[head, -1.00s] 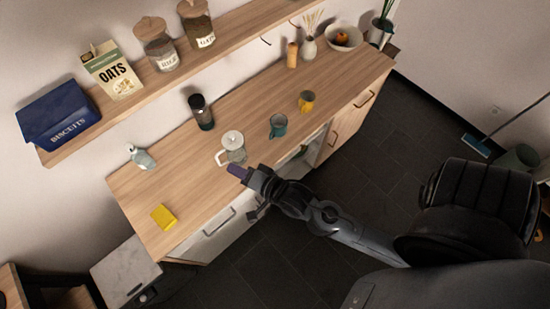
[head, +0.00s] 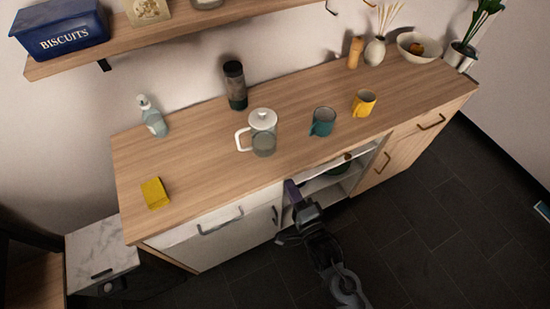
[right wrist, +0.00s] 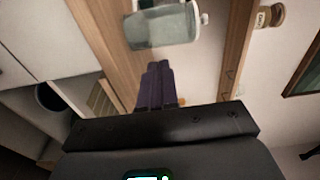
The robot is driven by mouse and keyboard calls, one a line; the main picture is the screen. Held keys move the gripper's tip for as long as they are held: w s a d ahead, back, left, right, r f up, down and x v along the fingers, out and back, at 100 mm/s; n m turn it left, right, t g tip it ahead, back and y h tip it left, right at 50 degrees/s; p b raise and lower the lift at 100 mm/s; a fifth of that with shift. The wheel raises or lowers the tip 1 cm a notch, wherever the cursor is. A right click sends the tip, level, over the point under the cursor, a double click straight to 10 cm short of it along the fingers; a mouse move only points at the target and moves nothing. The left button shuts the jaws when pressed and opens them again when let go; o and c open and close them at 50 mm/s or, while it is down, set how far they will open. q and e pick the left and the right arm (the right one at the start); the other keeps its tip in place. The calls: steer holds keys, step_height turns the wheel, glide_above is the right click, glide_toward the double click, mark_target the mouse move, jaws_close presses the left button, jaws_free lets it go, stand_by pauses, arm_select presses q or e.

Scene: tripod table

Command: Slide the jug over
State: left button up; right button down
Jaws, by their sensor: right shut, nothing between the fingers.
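The jug (head: 264,140) is clear glass with a white lid and a white handle on its left side. It stands upright on the wooden counter (head: 205,160). My right gripper (head: 291,188) is at the counter's front edge, below and slightly right of the jug in the head view, apart from it. Its dark purple fingers are shut and empty. My left gripper is not in view.
A teal mug (head: 323,121) and a yellow mug (head: 364,103) stand right of the jug. A dark bottle (head: 235,86) stands behind it. A spray bottle (head: 153,117) and a yellow sponge (head: 155,193) are at the left. The counter between sponge and jug is clear.

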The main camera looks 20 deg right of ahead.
steer(key=b, duration=0.1)
glide_toward(269, 145)
steer(key=w, duration=0.5)
steer(key=shift+w+r, duration=0.1)
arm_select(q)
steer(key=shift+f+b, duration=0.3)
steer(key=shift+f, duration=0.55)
arm_select(e)
steer(key=shift+w, duration=0.85)
